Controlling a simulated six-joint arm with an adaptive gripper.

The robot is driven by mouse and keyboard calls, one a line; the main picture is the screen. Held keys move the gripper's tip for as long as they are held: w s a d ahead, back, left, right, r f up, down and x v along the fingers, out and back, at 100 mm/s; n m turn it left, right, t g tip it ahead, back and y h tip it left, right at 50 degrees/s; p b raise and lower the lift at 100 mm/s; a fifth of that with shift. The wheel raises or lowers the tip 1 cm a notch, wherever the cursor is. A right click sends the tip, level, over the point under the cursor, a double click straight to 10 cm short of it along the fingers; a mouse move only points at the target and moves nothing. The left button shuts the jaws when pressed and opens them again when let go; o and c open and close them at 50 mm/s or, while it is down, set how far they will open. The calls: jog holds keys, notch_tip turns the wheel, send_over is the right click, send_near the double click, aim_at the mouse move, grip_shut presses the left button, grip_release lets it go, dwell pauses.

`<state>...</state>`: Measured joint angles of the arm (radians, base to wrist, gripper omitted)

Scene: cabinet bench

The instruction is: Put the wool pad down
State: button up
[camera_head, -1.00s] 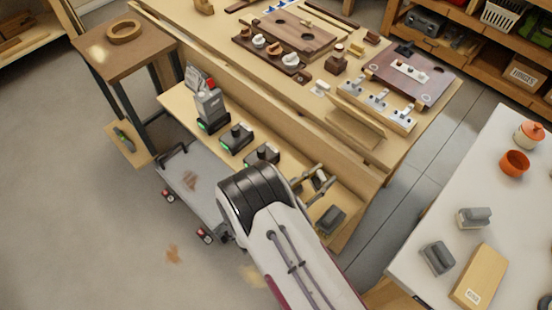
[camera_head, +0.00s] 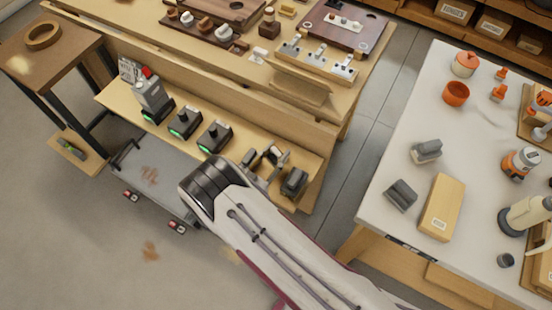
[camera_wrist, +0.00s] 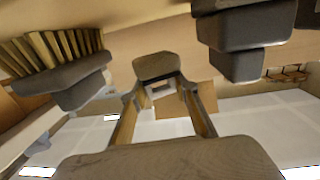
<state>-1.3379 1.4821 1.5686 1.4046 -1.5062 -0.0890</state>
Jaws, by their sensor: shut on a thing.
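My gripper (camera_head: 266,160) is at the right part of the bench's lower shelf in the head view, partly hidden by my arm. In the wrist view its two fingers (camera_wrist: 160,90) are around a rounded grey-brown block (camera_wrist: 156,66) at their tips, which appears to be the wool pad. The fingers are shut on it. In the head view I cannot make out the pad clearly, nor tell whether it touches the shelf. A dark grey block (camera_head: 294,181) sits on the shelf just right of the gripper.
The lower shelf (camera_head: 112,96) also holds several dark chargers (camera_head: 215,137) left of my gripper. A white table (camera_head: 380,214) with grey blocks and a wooden box (camera_head: 441,205) stands at right.

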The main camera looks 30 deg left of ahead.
aim_at(276, 160)
jog(key=shift+f, duration=0.1)
jog(key=shift+f, duration=1.95)
jog(key=shift+f, duration=0.15)
jog(key=o, duration=1)
jog(key=shift+r, duration=0.2)
jog(key=s, duration=1.2)
jog(key=shift+a+r, duration=0.25)
jog(key=shift+a, duration=0.1)
